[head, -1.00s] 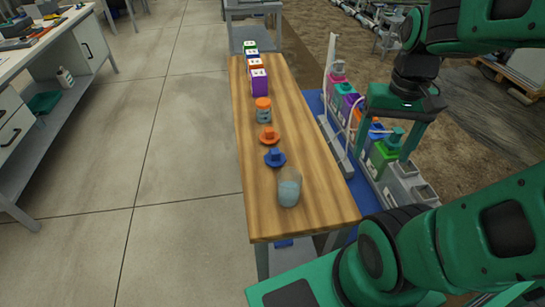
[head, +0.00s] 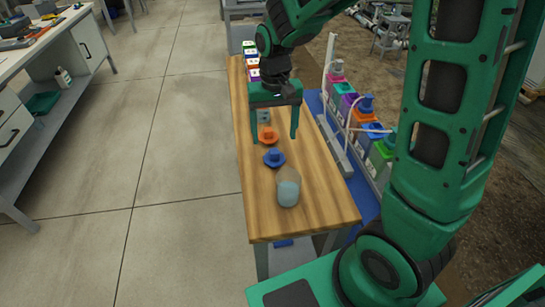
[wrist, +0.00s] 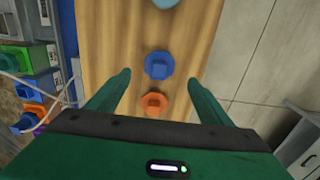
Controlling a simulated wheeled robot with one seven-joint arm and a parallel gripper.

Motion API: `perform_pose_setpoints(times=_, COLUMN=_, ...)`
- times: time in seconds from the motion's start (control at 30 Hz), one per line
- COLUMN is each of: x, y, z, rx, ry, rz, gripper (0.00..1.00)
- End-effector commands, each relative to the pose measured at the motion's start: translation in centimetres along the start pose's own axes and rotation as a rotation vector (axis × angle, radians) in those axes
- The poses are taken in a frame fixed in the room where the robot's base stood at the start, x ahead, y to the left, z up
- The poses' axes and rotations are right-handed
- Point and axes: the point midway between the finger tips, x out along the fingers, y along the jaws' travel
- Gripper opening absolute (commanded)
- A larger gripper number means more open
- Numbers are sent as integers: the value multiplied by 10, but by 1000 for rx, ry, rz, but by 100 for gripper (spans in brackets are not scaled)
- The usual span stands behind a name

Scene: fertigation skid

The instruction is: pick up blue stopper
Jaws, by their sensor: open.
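The blue stopper (head: 274,157) lies on the wooden bench, between an orange stopper and a translucent jar. It has a round flange with a square knob on top. In the wrist view the blue stopper (wrist: 159,66) is beyond the fingertips, roughly centred between them. My gripper (head: 275,138) is open and empty, pointing down above the bench. Its fingers (wrist: 160,82) straddle the line of stoppers in the wrist view, with the orange stopper (wrist: 154,104) nearer the palm. My gripper is apart from the blue stopper.
The translucent jar (head: 288,188) stands near the front of the wooden bench (head: 318,213). Behind the orange stopper (head: 267,135) are a partly hidden jar (head: 263,117) and several coloured boxes. Right of the bench is a row of coloured containers (head: 362,122) with a white pole (head: 328,62).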

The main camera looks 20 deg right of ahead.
Motion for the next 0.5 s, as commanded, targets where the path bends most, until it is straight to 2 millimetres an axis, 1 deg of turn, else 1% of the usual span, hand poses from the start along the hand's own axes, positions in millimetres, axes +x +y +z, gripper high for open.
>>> perform_pose_setpoints(times=0.03, x=9, y=0, z=0, rx=0, ry=-3, rz=1, gripper=73)
perform_pose_setpoints(times=0.1, x=17, y=0, z=0, rx=0, ry=-2, rz=1, gripper=73)
perform_pose_setpoints(times=0.2, x=26, y=0, z=0, rx=0, ry=-2, rz=1, gripper=73)
perform_pose_setpoints(times=0.37, x=35, y=0, z=0, rx=0, ry=-1, rz=0, gripper=73)
perform_pose_setpoints(times=0.5, x=54, y=0, z=-2, rx=0, ry=-3, rz=1, gripper=73)
